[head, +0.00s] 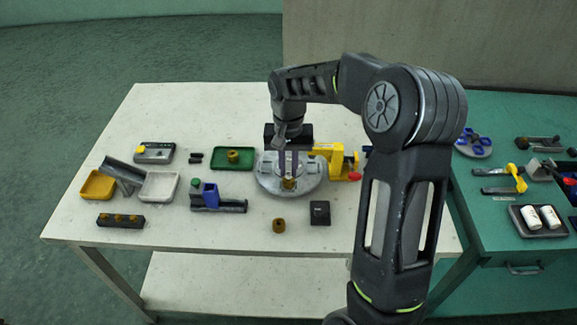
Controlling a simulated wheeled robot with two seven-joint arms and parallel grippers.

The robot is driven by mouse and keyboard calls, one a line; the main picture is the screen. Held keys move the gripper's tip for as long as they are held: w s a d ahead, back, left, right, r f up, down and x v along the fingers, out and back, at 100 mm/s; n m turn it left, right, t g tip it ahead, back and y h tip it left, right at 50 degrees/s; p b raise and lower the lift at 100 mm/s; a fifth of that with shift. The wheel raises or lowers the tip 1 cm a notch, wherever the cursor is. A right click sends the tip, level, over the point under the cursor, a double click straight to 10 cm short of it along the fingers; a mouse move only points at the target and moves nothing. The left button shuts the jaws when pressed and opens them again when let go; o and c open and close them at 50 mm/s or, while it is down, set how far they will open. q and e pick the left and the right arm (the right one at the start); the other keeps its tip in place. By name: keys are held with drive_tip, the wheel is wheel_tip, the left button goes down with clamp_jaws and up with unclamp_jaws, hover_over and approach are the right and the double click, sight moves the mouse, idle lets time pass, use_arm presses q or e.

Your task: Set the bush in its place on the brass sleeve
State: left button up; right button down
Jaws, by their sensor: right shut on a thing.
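My right gripper (288,172) points straight down over a round grey plate (267,183) near the middle of the white table. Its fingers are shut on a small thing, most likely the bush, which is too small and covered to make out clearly. A brass-coloured piece (289,184), which looks like the brass sleeve, shows right at the fingertips on the plate. I cannot tell whether the held thing touches it or sits above it. My left gripper is not in view.
A green tray (217,165) holds another brass piece (233,155). A brown-gold ring (279,226) and a black box (320,212) stand in front of the plate. A blue and grey fixture (212,196) is at left, a yellow clamp (337,160) at right.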

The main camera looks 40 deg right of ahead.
drive_tip(key=shift+f, duration=0.15)
idle(0.3)
drive_tip(key=c, duration=1.3)
unclamp_jaws()
drive_tip(key=shift+r+p, duration=2.25)
drive_tip(key=shift+r, duration=0.8)
